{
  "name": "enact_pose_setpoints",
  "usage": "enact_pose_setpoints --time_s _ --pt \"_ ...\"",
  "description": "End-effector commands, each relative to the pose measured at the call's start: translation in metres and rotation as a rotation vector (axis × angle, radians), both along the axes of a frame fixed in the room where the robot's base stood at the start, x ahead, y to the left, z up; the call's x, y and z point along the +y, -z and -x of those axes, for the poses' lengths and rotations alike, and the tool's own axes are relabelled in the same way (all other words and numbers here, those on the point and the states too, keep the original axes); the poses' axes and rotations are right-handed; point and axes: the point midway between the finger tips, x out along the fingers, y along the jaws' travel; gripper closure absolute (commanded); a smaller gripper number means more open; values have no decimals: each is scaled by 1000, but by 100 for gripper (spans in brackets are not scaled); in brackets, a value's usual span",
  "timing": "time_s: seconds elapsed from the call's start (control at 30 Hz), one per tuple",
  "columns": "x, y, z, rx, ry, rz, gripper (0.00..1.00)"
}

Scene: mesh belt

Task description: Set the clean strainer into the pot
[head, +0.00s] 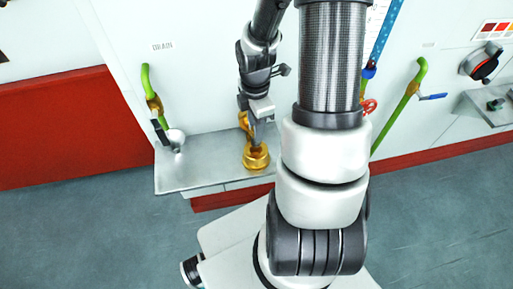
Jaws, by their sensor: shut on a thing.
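A brass-coloured pot (256,158) stands on a grey metal shelf. A brass part (244,122) rises at its back left. My gripper (260,112) is above the pot and points down. It is shut on a narrow grey piece (255,131), which looks like the strainer. The piece hangs down over the pot, and its lower end meets the pot's top in the picture. I cannot tell whether it is inside the opening or just above it. The fingertips are small and partly hidden.
The metal shelf (205,176) has free room left of the pot. At its back left are a green pipe (147,80), a small black part and a rounded silver thing (175,138). A green pipe with a blue handle (432,97) stands at right. My arm covers the middle.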

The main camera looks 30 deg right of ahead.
Motion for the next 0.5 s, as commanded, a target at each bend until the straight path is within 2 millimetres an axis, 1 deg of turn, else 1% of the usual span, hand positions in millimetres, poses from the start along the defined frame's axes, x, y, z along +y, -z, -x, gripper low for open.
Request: enact_pose_setpoints --time_s 0.03,0.1,0.17,0.27,0.37,0.5 --pt "1 17 1 4 -2 -1 99" --pt "1 29 1 3 -3 0 99" --pt "0 37 0 1 -2 1 99" --pt "0 41 0 0 -1 1 99" --pt "0 49 0 0 -1 0 99" --pt "0 72 0 0 -1 0 99"
